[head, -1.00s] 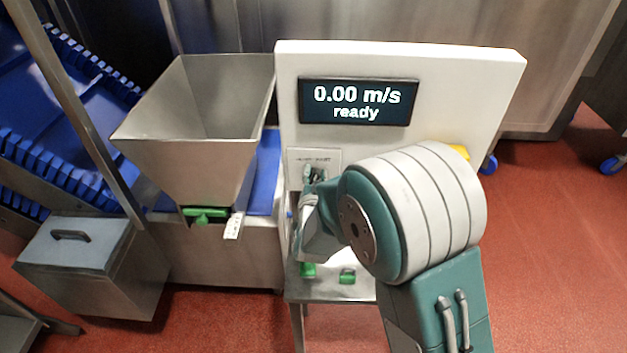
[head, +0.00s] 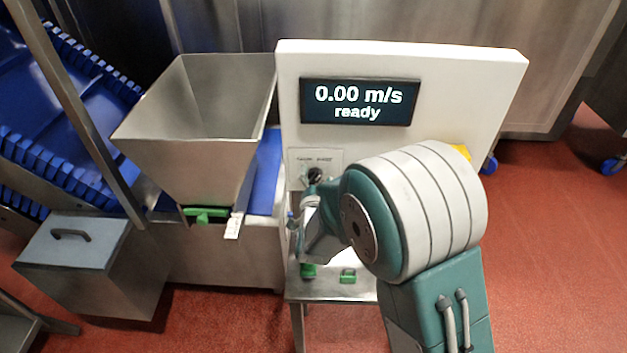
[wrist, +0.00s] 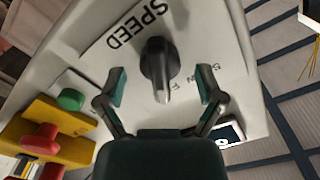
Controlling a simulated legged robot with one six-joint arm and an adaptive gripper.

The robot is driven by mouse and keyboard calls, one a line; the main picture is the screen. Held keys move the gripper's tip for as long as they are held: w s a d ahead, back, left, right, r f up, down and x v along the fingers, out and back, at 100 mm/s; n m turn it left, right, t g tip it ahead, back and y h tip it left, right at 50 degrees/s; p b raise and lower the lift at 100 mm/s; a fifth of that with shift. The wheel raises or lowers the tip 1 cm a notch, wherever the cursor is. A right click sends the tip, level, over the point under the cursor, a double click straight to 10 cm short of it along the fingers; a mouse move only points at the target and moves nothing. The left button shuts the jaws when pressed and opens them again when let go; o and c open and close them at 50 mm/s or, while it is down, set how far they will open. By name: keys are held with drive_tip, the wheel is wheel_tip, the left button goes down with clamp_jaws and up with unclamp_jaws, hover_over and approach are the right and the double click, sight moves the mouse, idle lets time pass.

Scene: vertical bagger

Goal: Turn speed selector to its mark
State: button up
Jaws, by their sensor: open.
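The speed selector is a black knob with a grey pointer bar, on a pale panel marked SPEED. In the wrist view the knob (wrist: 157,62) sits between and just beyond my fingertips, its bar pointing down toward my palm. Small lettering lies right of the knob, partly behind a finger and too small to read. My gripper (wrist: 161,87) is open, with a finger on each side and visible gaps to the knob. In the head view the knob (head: 315,175) shows just above my gripper (head: 307,196), partly hidden by it.
The display (head: 359,102) reads 0.00 m/s, ready. In the wrist view a green button (wrist: 71,99) and a red button (wrist: 45,137) on a yellow block are left of my gripper.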

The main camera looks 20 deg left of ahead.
drive_tip(key=shift+v, duration=2.45)
drive_tip(key=shift+s+r, duration=0.1)
drive_tip(key=v, duration=0.7)
drive_tip(key=shift+s, duration=0.2)
drive_tip(key=shift+w, duration=0.1)
